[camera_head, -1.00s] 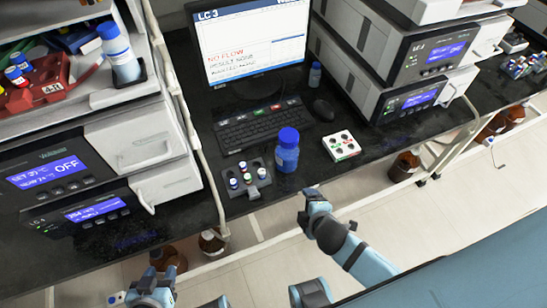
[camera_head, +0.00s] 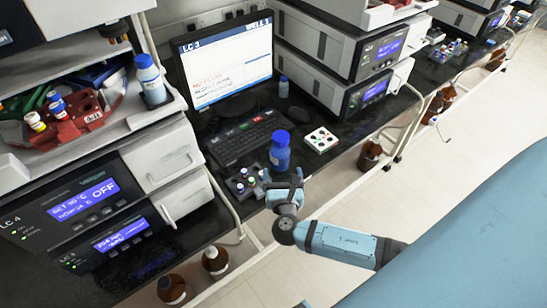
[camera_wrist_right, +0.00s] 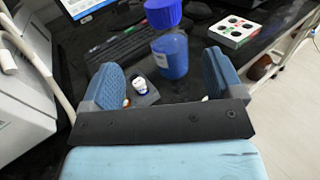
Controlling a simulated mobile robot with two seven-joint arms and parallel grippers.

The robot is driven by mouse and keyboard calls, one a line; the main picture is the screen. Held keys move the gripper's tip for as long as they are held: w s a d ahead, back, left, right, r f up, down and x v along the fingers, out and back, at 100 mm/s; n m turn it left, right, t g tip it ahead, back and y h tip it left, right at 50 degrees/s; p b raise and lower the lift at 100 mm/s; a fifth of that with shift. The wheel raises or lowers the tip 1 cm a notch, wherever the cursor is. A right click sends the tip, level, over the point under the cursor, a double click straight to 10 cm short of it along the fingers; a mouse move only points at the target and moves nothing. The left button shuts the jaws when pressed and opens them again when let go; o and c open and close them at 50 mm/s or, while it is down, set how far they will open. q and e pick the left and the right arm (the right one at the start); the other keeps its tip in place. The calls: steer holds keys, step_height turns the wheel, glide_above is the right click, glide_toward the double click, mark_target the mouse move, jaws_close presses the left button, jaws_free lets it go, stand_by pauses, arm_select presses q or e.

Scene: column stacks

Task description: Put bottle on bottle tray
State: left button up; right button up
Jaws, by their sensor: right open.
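A blue bottle (camera_head: 280,157) with a blue cap stands upright on the black bench, right of the keyboard. It also shows in the right wrist view (camera_wrist_right: 170,55), beyond the fingers and nearer the right one. My right gripper (camera_head: 284,184) is open and empty at the bench's front edge, just in front of the bottle. Its two blue fingers are spread in the wrist view (camera_wrist_right: 163,78). My left gripper is not in view.
A dark vial rack (camera_head: 240,190) sits beside the blue bottle, close to my right gripper. A white rack (camera_head: 321,140) lies right of the bottle. The keyboard (camera_head: 246,138) and monitor (camera_head: 222,60) stand behind. A metal rail (camera_head: 225,205) borders the left stack. Brown bottles (camera_head: 215,261) stand below the bench.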

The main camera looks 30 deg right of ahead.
mark_target(281, 145)
steer(key=x, duration=0.8)
steer(key=shift+w+d+r+p, duration=0.15)
steer(key=shift+w+p, duration=0.05)
steer(key=shift+p, duration=0.2)
steer(key=x, duration=0.2)
steer(key=p+x, duration=0.1)
steer(key=x, duration=0.1)
steer(key=shift+w+d, duration=0.15)
steer(key=shift+d, duration=0.3)
steer(key=shift+w+d, duration=0.2)
steer(key=shift+w, duration=0.15)
steer(key=c, duration=1.4)
jaws_close()
steer(key=shift+r, duration=0.1)
